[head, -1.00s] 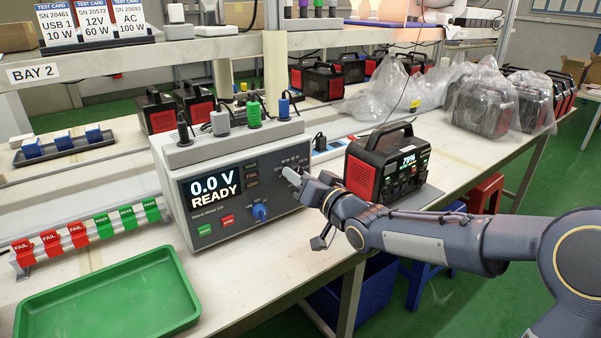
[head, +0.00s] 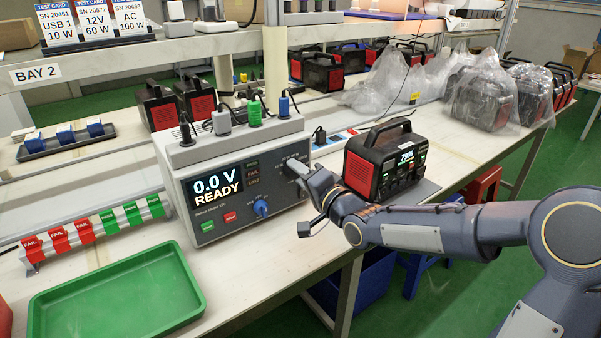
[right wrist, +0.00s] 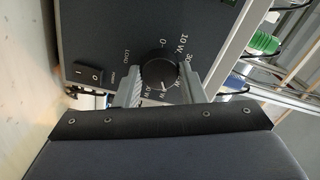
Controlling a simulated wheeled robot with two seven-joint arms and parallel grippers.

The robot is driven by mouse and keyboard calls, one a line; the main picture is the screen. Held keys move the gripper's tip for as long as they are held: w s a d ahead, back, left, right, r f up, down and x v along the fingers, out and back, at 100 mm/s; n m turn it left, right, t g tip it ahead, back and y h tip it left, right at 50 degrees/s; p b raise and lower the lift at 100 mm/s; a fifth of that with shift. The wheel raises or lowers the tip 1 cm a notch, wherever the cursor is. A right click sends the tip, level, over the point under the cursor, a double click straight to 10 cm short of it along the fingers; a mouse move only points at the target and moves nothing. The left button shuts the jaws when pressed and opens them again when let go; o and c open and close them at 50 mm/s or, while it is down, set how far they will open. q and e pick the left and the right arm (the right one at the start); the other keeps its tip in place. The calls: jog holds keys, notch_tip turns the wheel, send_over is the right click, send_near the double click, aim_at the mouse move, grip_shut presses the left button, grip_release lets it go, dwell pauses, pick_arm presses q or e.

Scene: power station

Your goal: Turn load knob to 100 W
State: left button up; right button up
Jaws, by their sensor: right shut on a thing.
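The grey tester (head: 245,180) stands on the bench with its display reading "0.0 V READY". Its black load knob (right wrist: 158,68) shows in the right wrist view, on the dark front panel, with watt marks around it. A small white mark is on the knob; I cannot tell which setting it points at. My right gripper (right wrist: 160,85) is shut on the load knob, one finger on each side. In the head view my right gripper (head: 297,172) touches the right part of the panel and hides the knob. My left gripper is not in view.
A rocker switch (right wrist: 89,73) is beside the knob. A blue knob (head: 261,208) is lower on the panel. A black and red power station (head: 385,160) stands close right of my gripper. A green tray (head: 115,295) lies at front left.

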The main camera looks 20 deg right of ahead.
jog(key=shift+f, duration=0.1)
dwell(0.4)
jog(key=o, duration=1)
jog(key=p+v, duration=0.1)
jog(key=v, duration=0.6)
jog(key=shift+s+d, duration=0.1)
jog(key=shift+s, duration=0.3)
